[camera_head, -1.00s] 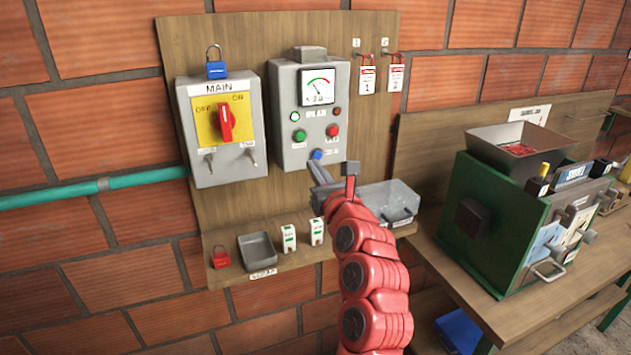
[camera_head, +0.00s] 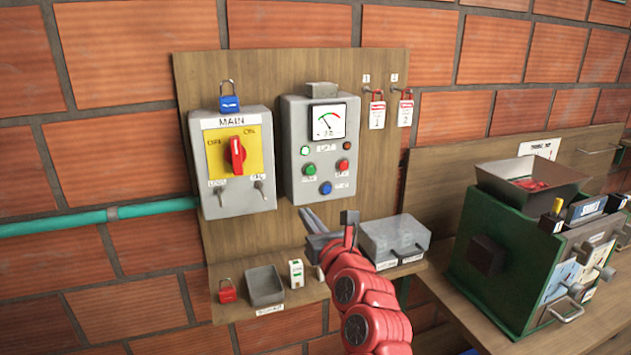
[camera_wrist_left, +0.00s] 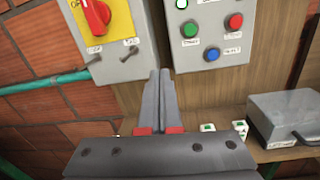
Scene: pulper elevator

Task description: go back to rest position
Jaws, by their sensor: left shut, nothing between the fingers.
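My left gripper (camera_head: 312,222) is shut and empty. It hangs in front of the wooden board, below the grey control box (camera_head: 320,148) with the meter and push buttons. In the left wrist view the two fingers (camera_wrist_left: 160,85) lie side by side, pointing up between the MAIN switch box (camera_wrist_left: 120,45) and the control box (camera_wrist_left: 215,35). The fingers touch nothing that I can see. My red left arm comes up from the bottom of the head view. My right gripper does not show.
The grey MAIN box (camera_head: 230,165) has a red knob, with a blue padlock (camera_head: 229,103) above. The shelf below holds a red padlock (camera_head: 227,291), a grey tray (camera_head: 265,286) and a small white item (camera_head: 296,273). A grey case (camera_head: 395,240) and green machine (camera_head: 490,255) stand right.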

